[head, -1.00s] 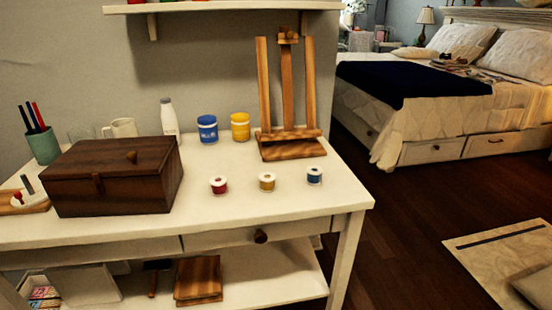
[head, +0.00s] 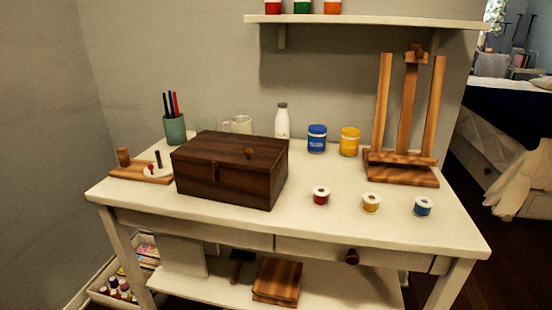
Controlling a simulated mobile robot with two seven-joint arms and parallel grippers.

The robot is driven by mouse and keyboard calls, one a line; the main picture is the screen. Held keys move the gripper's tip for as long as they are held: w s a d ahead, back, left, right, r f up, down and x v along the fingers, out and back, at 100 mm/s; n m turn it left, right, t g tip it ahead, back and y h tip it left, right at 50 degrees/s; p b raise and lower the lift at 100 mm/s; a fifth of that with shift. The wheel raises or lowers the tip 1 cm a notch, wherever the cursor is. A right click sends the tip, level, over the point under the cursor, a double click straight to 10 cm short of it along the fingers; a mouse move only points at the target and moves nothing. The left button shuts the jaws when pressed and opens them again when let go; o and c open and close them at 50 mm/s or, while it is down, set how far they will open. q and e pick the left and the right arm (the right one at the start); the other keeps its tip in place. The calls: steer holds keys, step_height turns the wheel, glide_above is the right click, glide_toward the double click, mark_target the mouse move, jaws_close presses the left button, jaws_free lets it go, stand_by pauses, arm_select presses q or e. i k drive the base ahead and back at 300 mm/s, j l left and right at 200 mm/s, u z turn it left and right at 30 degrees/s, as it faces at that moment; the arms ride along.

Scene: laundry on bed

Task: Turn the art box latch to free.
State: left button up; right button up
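The art box (head: 240,187) is a dark brown wooden box with a closed lid, standing on the left half of the white table. Its latch (head: 215,172) is a small upright wooden piece on the front face, running across the seam between lid and body. A small wooden knob (head: 249,153) sits on the lid. Neither of my grippers shows in the head view.
The white table (head: 330,232) also holds a green pen cup (head: 175,130), a wooden easel (head: 405,120), a blue jar (head: 317,138), a yellow jar (head: 349,141), a white bottle (head: 282,121) and several small spools. The tabletop in front of the box is a narrow clear strip.

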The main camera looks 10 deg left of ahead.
mark_target(216, 175)
steer(key=i+j+z, duration=0.25)
steer(key=j+z, duration=0.15)
steer(key=j, duration=0.5)
steer(key=i+j+z, duration=0.1)
steer(key=j+z, duration=0.3)
steer(key=j, duration=0.55)
steer(key=j+z, duration=0.4)
steer(key=j, duration=0.6)
